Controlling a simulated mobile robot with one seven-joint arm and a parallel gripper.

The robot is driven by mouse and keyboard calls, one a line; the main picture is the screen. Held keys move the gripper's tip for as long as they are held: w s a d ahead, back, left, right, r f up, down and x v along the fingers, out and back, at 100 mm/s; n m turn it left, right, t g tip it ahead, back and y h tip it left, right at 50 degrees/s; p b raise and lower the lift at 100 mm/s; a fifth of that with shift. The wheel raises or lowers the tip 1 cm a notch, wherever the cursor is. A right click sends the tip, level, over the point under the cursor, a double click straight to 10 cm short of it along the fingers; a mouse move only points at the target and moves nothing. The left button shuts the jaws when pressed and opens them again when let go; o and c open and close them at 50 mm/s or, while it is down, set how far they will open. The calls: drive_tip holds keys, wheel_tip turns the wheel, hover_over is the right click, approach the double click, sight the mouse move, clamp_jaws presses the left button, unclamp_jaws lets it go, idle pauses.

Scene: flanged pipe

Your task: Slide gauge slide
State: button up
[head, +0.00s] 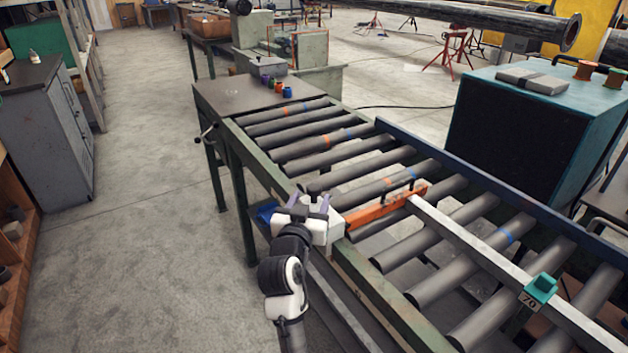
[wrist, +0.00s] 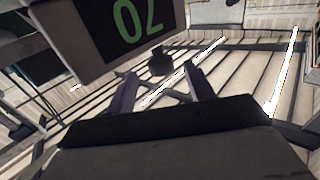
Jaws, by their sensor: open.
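My gripper (head: 301,202) is open, its two purple fingers apart, at the near rail of the roller conveyor. A pale grey box (head: 334,228), apparently the gauge slide, sits beside the gripper at the near end of an orange bar (head: 372,211) with a black handle. In the wrist view the box (wrist: 80,48) fills the upper left, its dark display showing green digits upside down. A dark knob (wrist: 160,62) shows beyond and between the spread fingers of my gripper (wrist: 160,86). I cannot tell whether either finger touches it.
A pale metal beam (head: 470,235) runs along the rollers to a teal block (head: 541,287) with a plate marked 70. A table (head: 225,95) with small coloured pots adjoins the conveyor's far end. A teal cabinet (head: 530,125) stands at right. The floor at left is clear.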

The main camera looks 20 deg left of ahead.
sight(316, 186)
drive_tip(key=w, duration=0.2)
drive_tip(key=w+p, duration=0.1)
drive_tip(key=w, duration=0.3)
drive_tip(key=shift+w+a+p, duration=0.25)
drive_tip(key=shift+a+p, duration=0.05)
drive_tip(key=shift+a, duration=0.1)
clamp_jaws()
